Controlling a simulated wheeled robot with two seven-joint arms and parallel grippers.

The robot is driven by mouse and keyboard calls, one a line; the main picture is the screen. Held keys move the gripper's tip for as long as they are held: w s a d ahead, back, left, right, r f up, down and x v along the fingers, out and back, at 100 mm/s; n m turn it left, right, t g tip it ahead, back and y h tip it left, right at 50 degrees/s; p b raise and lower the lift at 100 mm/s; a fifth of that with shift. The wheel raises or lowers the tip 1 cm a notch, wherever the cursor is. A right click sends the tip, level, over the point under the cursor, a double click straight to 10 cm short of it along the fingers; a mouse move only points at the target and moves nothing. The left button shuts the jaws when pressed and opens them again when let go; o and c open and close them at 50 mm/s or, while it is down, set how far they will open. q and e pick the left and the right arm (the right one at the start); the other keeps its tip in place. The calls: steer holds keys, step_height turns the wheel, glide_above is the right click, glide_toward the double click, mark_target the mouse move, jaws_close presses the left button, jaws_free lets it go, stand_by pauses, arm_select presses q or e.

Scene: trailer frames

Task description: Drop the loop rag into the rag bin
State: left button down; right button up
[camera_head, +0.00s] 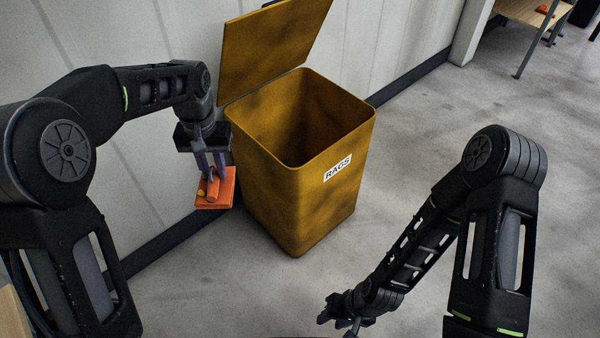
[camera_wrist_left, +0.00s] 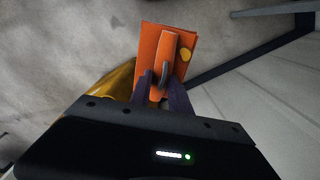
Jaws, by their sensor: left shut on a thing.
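The loop rag (camera_head: 216,201) is an orange folded cloth with a raised loop and a small yellow spot. My left gripper (camera_head: 210,176) is shut on it and holds it in the air, to the left of the rag bin. The rag also shows in the left wrist view (camera_wrist_left: 150,42), between the fingertips (camera_wrist_left: 160,84). The rag bin (camera_head: 300,205) is a tall yellow box labelled RAGS, with its lid (camera_head: 270,50) standing open at the back. Its mouth faces up, and the bin's floor is hidden. My right gripper (camera_head: 345,318) is low at the bottom; its fingers are small and unclear.
A pale panelled wall (camera_head: 385,40) with a dark skirting runs behind the bin. Concrete floor (camera_head: 440,125) is clear to the right. A wooden edge (camera_head: 12,318) shows at the bottom left.

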stand_by(0.3)
arm_select(q)
step_height(320, 180, down, 5)
steer(key=b, duration=0.4)
steer(key=shift+r+b, duration=0.1)
steer(key=shift+b, duration=0.3)
steer(key=shift+r, duration=0.2)
